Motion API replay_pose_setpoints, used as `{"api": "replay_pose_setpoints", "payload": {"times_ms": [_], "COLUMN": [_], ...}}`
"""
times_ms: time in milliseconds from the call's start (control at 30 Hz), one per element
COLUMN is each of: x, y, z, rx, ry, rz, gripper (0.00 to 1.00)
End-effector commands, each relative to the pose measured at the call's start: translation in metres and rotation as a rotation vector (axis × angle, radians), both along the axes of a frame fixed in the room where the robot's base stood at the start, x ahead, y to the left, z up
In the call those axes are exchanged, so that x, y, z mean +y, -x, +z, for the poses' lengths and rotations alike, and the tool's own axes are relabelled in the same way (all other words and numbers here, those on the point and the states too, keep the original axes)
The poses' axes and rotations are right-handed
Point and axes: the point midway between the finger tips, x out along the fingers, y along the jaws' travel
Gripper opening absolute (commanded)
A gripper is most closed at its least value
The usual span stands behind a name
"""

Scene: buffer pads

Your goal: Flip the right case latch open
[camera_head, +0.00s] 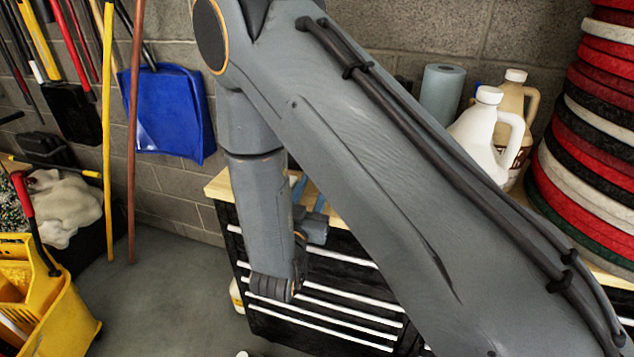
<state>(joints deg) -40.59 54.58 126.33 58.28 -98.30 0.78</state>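I cannot make out the case or its right latch; my own arm covers much of the tabletop where a case could be. Small blue-grey parts (299,187) show at the left end of the wooden top, beside my arm, too little to identify. My wrist hangs in front of the drawer cabinet's left part, and a short grey piece juts to its right. I see no fingertips of my gripper.
A black drawer cabinet (325,311) with white drawer edges and a wooden top (217,186) stands behind my arm. White (478,130) and tan (516,100) jugs, a paper roll (441,95) and stacked pads (590,130) are right.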

Motion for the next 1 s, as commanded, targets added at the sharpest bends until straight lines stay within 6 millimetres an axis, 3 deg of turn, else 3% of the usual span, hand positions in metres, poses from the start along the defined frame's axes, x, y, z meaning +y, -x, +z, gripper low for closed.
{"api": "replay_pose_setpoints", "payload": {"times_ms": [133,333,1000], "x": [0.009,0.014,0.016], "y": [0.024,0.043,0.048], "z": [-0.006,-0.007,-0.007], "rx": [0.0,-0.001,-0.001], "ry": [0.001,0.001,0.002], "rz": [0.004,0.001,0.002], "gripper": [0.34,0.34,0.34]}}
